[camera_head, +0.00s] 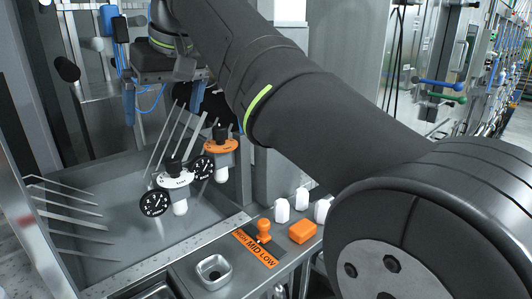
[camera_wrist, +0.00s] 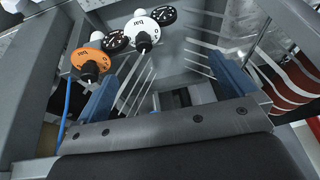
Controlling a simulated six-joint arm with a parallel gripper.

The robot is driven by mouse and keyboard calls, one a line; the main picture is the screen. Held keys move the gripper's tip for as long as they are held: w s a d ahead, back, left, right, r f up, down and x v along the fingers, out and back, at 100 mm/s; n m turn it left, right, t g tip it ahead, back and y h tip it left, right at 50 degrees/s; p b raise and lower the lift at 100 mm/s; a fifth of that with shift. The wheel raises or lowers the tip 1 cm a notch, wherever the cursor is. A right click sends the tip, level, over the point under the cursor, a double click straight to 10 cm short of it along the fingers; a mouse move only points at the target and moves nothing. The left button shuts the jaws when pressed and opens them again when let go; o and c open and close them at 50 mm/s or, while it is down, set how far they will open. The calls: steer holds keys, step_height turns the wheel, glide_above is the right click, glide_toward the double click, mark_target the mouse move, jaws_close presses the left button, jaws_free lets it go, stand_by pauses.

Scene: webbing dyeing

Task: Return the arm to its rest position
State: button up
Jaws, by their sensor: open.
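My gripper (camera_head: 160,98) hangs at the upper left of the head view, above the back of a grey metal basin (camera_head: 110,258). In the wrist view my gripper (camera_wrist: 164,72) shows two blue fingers wide apart with nothing held between them. My arm reaches from the lower right to the upper left across the head view. Its forearm and elbow hide much of the middle and right.
A white dial unit (camera_head: 175,179) and an orange one (camera_head: 221,145), with black gauges, stand by the basin. Thin metal rods lean near them. White bottles, an orange block (camera_head: 302,231) and an orange-handled stamp-like piece (camera_head: 264,230) stand on the front ledge.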

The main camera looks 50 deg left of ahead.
steer(key=w+r, duration=0.3)
steer(key=w, duration=0.1)
steer(key=w+x, duration=0.1)
steer(key=x, duration=0.9)
steer(key=shift+s+a+t, duration=0.3)
steer(key=shift+s+a, duration=0.05)
steer(key=shift+a, duration=0.1)
steer(key=shift+r, duration=0.15)
steer(key=v, duration=1)
steer(key=shift+d, duration=0.2)
